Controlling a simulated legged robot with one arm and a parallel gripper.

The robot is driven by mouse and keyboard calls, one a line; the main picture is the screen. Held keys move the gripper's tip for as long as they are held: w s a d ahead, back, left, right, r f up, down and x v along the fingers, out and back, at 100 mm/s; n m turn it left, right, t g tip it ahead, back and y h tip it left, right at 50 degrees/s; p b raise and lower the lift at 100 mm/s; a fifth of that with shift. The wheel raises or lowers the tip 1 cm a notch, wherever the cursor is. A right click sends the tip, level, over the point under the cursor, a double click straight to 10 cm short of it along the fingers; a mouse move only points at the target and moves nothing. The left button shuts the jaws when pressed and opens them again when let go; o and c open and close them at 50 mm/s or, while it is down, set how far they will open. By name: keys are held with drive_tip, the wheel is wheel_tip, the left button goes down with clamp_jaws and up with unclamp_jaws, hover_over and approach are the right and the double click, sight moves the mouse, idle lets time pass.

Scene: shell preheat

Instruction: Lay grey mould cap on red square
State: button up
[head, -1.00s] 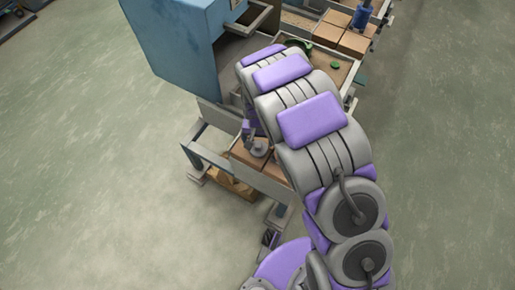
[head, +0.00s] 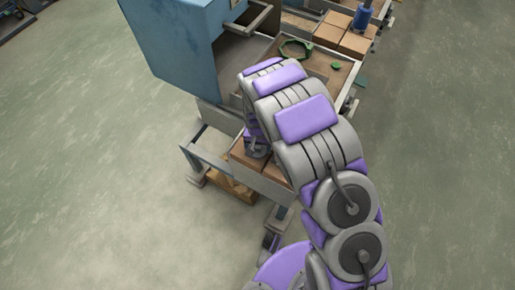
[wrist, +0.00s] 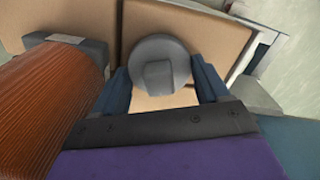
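The grey mould cap (wrist: 160,52), a round disc with a squarish knob, sits over a tan block surface in the wrist view. My gripper (wrist: 162,72) has its two blue fingers apart, one on each side of the cap. The knob has a gap to either finger; I cannot tell whether the fingers touch the disc's rim. In the head view my gripper (head: 255,138) is low over the tan blocks at the bench's near end, and the grey cap (head: 258,151) shows just under it. No red square can be made out in either view.
A blue cabinet (head: 180,45) stands left of the bench. A ribbed orange cylinder (wrist: 45,100) fills the wrist view's left side. Open floor lies left and right.

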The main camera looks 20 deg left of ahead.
drive_tip(key=shift+d, duration=0.2)
drive_tip(key=c, duration=0.5)
drive_tip(key=shift+a, duration=0.15)
drive_tip(key=shift+c, duration=0.2)
